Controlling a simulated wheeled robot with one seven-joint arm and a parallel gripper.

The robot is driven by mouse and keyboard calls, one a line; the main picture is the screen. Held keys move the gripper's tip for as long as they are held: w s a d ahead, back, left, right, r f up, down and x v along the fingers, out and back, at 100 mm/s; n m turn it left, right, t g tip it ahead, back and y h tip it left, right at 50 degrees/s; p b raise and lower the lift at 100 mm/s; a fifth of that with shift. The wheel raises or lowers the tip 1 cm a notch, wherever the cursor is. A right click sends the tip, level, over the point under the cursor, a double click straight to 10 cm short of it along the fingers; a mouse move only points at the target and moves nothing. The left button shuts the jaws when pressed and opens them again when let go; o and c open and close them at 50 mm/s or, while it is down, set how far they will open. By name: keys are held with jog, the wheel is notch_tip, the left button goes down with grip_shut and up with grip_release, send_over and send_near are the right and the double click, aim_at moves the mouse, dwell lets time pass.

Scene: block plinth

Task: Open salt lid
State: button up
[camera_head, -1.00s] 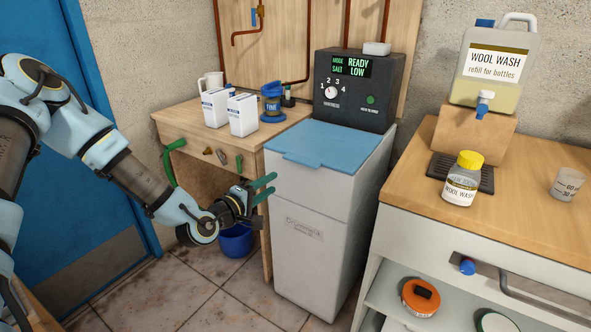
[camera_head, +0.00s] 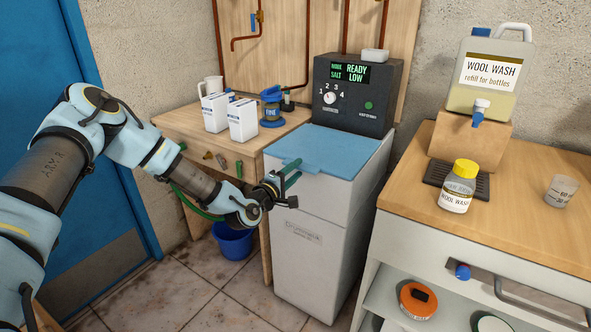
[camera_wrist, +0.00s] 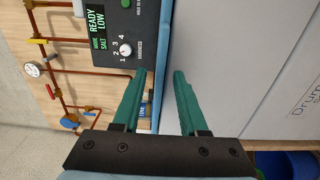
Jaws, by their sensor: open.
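The salt lid (camera_head: 345,151) is a flat blue panel with a small tab on its front left edge. It lies shut on top of the white cabinet (camera_head: 318,205). My gripper (camera_head: 294,172) is open at the lid's front left edge, close to the tab. In the wrist view the two green fingers of my gripper (camera_wrist: 162,74) stand apart, with the lid's thin blue edge (camera_wrist: 168,20) seen lengthwise beyond the gap. I cannot tell whether a finger touches the lid.
A dark control box (camera_head: 355,92) reading "SALT LOW" stands behind the lid. A counter with a wool wash bottle (camera_head: 457,188) is right. A blue bucket (camera_head: 233,243) stands on the floor.

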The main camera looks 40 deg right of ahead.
grip_shut()
dwell(0.4)
dwell(1.1)
